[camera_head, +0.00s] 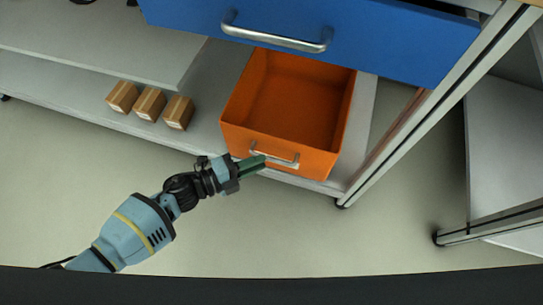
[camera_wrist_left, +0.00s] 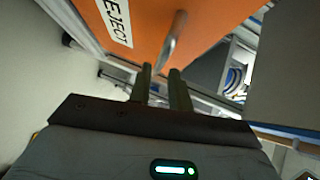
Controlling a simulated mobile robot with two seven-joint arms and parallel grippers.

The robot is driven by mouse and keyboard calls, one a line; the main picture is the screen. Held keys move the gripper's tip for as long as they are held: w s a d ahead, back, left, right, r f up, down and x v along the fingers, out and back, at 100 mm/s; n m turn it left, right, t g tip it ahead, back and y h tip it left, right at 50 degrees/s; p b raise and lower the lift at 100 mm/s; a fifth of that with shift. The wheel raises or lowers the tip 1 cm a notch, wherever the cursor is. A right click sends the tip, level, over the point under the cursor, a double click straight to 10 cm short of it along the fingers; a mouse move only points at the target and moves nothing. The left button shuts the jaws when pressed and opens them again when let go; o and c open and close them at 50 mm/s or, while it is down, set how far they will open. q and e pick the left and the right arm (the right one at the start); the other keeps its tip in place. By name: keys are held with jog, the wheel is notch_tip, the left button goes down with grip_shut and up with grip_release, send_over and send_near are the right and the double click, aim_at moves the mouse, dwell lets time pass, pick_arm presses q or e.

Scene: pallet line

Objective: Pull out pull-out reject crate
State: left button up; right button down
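The orange reject crate (camera_head: 322,135) sits on the lower shelf below a blue drawer, open at the top and empty. Its front wall carries a metal bar handle (camera_head: 275,155). In the left wrist view, the crate front (camera_wrist_left: 190,20) shows a white label ending in "EJECT" and the handle (camera_wrist_left: 172,40). My left gripper (camera_head: 262,160) is at the left part of the handle. In the wrist view its two dark fingers (camera_wrist_left: 161,75) stand apart, with the handle's near end at the gap between the tips. Whether they touch it cannot be told. My right gripper is not in view.
The blue drawer (camera_head: 380,35) with its own handle (camera_head: 275,38) overhangs the crate's back. Several small brown boxes (camera_head: 150,103) stand on the shelf to the left. A metal frame post (camera_head: 430,105) rises at the right. The floor (camera_head: 290,225) before the crate is clear.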

aim_at(272, 158)
pick_arm(q)
jog(key=b+x, duration=0.1)
jog(key=x, duration=0.3)
jog(key=shift+w+d+f, duration=0.15)
jog(key=shift+d, duration=0.1)
jog(key=shift+w+d, duration=0.1)
grip_shut()
